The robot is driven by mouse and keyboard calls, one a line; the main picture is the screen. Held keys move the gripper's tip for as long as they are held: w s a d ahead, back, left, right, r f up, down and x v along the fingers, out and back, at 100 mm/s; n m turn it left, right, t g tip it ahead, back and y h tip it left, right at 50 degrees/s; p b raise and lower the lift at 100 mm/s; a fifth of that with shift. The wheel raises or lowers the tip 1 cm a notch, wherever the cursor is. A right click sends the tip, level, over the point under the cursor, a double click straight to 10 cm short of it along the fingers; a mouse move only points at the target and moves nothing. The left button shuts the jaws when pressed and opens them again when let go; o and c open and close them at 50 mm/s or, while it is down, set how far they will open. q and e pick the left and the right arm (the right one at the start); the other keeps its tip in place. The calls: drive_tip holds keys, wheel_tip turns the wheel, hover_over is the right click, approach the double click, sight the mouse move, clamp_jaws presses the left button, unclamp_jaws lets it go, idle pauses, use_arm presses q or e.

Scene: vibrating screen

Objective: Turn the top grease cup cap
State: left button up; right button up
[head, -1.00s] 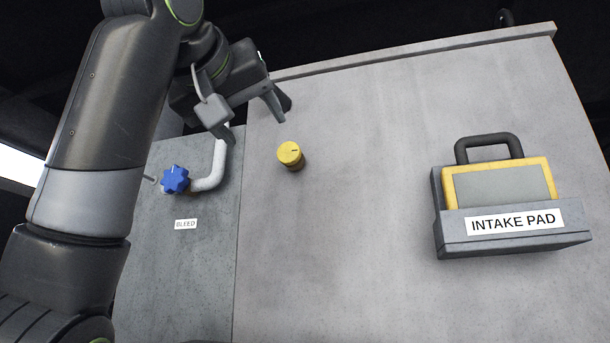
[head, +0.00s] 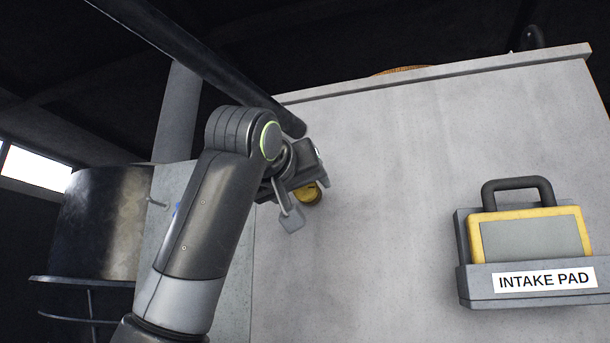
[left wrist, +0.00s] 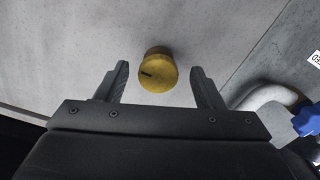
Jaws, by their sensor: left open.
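The yellow grease cup cap (head: 311,195) sticks out from the grey panel. In the head view it is partly hidden behind my left gripper (head: 309,198). In the left wrist view the whole cap (left wrist: 157,72) shows, round with a dark mark on its face. It lies between and a little beyond the two open fingers of my left gripper (left wrist: 160,85), with a gap on each side. The fingers do not appear to touch it. My right gripper is not in view.
A yellow-framed pad with a black handle (head: 517,185) sits in a grey holder labelled INTAKE PAD (head: 543,281) on the right. A blue star knob (left wrist: 308,119) and white pipe (left wrist: 268,97) are beside the gripper. The panel between cap and holder is clear.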

use_arm(q)
drive_tip(key=shift+p+x, duration=0.35)
drive_tip(key=shift+x, duration=0.55)
drive_tip(key=shift+w+d, duration=0.2)
drive_tip(key=shift+w, duration=0.05)
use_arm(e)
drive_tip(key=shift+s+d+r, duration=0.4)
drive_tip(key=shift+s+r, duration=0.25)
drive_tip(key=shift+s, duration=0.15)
use_arm(q)
drive_tip(key=shift+s+a, duration=0.1)
drive_tip(key=shift+c, duration=0.4)
drive_tip(key=c, duration=0.9)
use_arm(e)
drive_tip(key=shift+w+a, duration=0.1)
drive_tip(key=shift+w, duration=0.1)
use_arm(q)
drive_tip(key=shift+m, duration=0.3)
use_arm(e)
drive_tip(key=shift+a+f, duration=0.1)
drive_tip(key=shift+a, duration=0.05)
